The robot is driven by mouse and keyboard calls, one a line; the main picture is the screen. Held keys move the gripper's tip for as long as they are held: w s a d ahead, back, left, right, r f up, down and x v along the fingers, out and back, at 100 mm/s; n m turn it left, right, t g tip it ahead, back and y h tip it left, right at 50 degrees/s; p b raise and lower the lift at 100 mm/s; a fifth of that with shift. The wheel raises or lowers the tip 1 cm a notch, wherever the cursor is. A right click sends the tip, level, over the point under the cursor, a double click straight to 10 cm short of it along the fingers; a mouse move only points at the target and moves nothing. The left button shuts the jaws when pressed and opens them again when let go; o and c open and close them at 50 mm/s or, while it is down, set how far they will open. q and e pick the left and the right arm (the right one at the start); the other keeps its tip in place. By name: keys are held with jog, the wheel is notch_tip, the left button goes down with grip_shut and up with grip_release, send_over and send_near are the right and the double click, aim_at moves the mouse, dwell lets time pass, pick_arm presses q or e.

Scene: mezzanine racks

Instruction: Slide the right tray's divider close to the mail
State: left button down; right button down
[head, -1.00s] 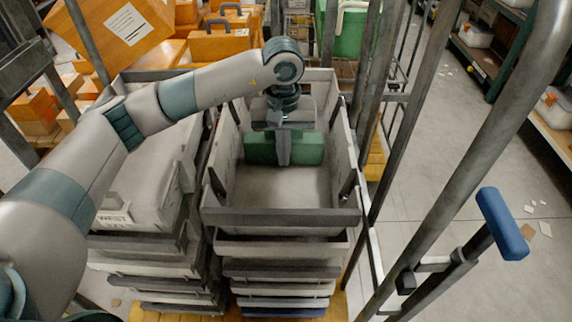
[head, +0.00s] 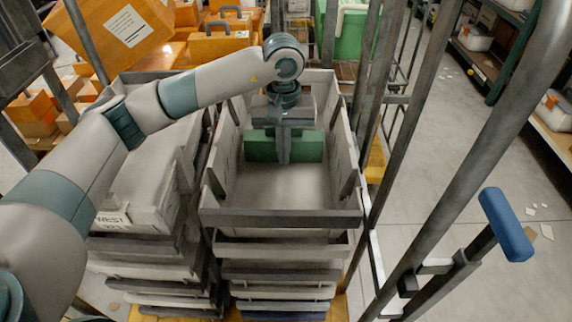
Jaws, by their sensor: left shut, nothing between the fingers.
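The right tray (head: 280,218) is the grey open tray on top of the right stack. A green upright panel (head: 311,147), which looks like its divider, stands across the tray toward the far end. My left gripper (head: 284,160) points down inside the tray, shut and empty, at the near face of the green panel. It hides the panel's middle and seems to touch it. Behind the panel, the mail cannot be made out clearly. The tray floor (head: 280,186) on the near side is bare. My right gripper is not in view.
Another grey tray (head: 118,216) with a label tops the left stack, under my arm. Metal rack posts (head: 388,160) and a blue-handled bar (head: 507,224) stand to the right. Orange cases (head: 205,46) and a green case (head: 352,35) lie beyond. The right floor is mostly clear.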

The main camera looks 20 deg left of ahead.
pick_arm(q)
jog(key=shift+w+a+b, duration=0.2)
jog(key=shift+w+b, duration=0.6)
dwell(1.3)
jog(key=shift+s, duration=0.2)
jog(key=shift+s+d, duration=0.2)
jog(key=shift+s, duration=0.3)
jog(key=shift+r, duration=0.1)
dwell(0.3)
notch_tip(320, 180, up, 13)
jog(key=p, duration=0.4)
dwell(0.7)
dwell(0.4)
